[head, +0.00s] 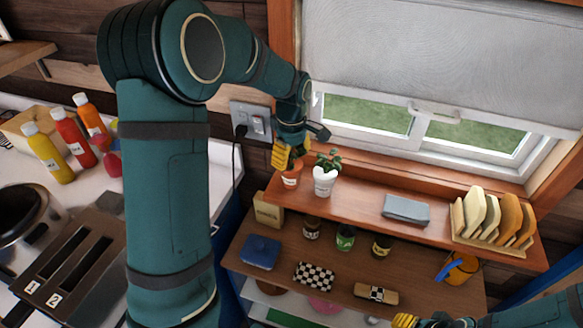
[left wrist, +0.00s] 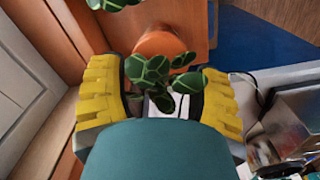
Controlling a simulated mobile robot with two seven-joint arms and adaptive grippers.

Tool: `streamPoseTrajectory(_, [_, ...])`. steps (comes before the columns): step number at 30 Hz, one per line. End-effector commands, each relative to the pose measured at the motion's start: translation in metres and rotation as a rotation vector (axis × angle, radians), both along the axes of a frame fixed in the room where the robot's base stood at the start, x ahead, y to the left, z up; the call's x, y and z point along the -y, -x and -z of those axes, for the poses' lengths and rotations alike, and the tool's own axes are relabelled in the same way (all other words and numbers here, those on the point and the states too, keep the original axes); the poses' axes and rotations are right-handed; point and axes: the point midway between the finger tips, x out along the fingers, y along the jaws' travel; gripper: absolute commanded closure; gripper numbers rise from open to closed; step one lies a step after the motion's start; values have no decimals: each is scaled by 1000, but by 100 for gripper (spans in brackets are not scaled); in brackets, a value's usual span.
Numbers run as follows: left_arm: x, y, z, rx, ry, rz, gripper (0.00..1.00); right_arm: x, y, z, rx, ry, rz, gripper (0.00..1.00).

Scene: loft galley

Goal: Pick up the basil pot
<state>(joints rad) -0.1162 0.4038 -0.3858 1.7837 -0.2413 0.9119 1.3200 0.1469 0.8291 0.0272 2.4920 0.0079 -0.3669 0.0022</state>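A terracotta pot (head: 291,178) with a white label stands on the upper wooden shelf below the window. A white pot (head: 324,182) with a leafy plant stands just right of it. The labels are too small to read. My left gripper (head: 288,156) is at the terracotta pot, pointing down, its yellow fingers hiding the plant and upper part. In the left wrist view green leaves (left wrist: 160,74) and the orange pot (left wrist: 158,43) show between the spread fingers; I see no clear grip. My right gripper (head: 390,321) is at the bottom edge, mostly cut off.
The upper shelf (head: 350,205) also holds a grey folded cloth (head: 406,209) and a rack of boards (head: 492,218). Small jars (head: 345,237) and a blue box (head: 260,252) stand on the shelf below. The window and wall socket (head: 252,122) are close to my left gripper.

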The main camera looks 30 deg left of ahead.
Motion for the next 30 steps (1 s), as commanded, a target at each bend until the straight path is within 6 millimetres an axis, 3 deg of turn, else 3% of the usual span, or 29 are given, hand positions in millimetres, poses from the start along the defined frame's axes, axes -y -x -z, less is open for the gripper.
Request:
streamPoseTrajectory(1, [0,0,0,0,0,0,60,0,0,0,0,0,0,53])
streamPoseTrajectory(4, [0,0,0,0,0,0,95,0,0,0,0,0,0,53])
streamPoseTrajectory(5, [0,0,0,0,0,0,97,0,0,0,0,0,0,53])
streamPoseTrajectory(19, [0,0,-6,0,0,0,98,0,0,0,0,0,0,53])
streamPoseTrajectory(30, [0,-1,-72,5,-1,0,98,0,0,-6,0,-1,0,53])
